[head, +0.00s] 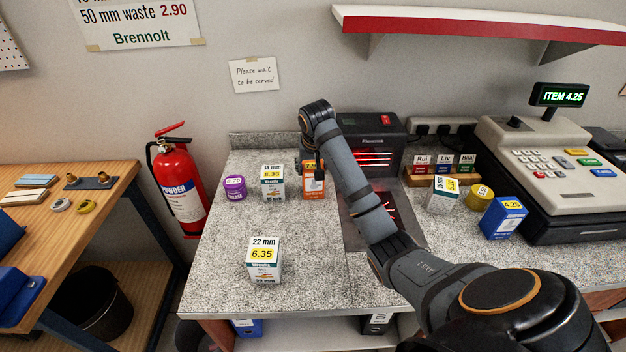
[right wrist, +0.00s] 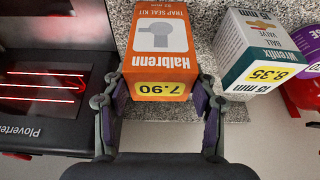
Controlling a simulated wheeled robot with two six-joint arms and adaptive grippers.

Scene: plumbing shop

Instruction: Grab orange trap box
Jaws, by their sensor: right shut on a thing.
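The orange trap box (head: 313,187) stands upright on the speckled counter, left of the scanner. In the right wrist view the orange box (right wrist: 160,66) carries a "Halbrenn trap seal kit" label and a yellow 7.90 tag. My right gripper (head: 317,168) is at the box, its arm partly covering it in the head view. In the right wrist view the fingers of my right gripper (right wrist: 163,92) are shut on the box's two sides. My left gripper is not in view.
A white-and-green valve box (head: 273,184) stands close left of the orange box, with a purple tub (head: 234,187) beyond. A 22 mm box (head: 264,261) stands nearer the front. The scanner (head: 372,150) is close on the right.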

